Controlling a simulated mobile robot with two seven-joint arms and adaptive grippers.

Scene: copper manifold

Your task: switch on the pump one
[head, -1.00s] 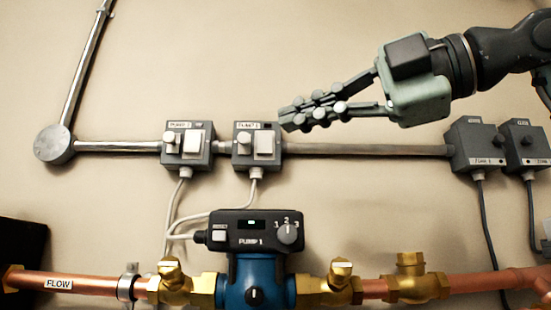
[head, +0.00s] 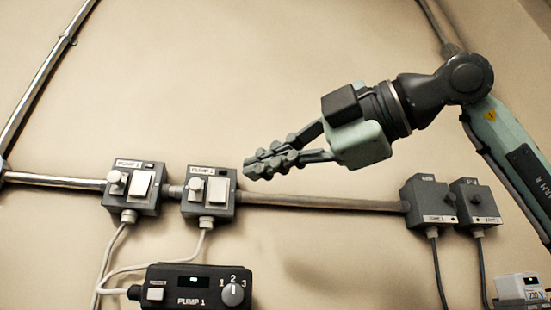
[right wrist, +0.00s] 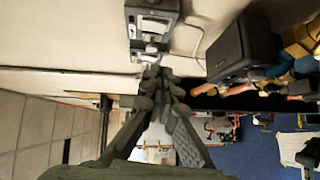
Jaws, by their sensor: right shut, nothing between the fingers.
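Two grey switch boxes are on the wall conduit in the head view, a left one (head: 132,188) and a right one (head: 209,192). Each has a round knob and a white rocker; both labels start with PUMP, but their digits are hard to read. In the right wrist view a switch box (right wrist: 152,22) lies beyond the fingertips (right wrist: 160,74). My left gripper is out of view.
Two more grey boxes, (head: 428,201) and (head: 477,202), are on the wall to the right. White cables (head: 110,262) run from the switch boxes to the control unit.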

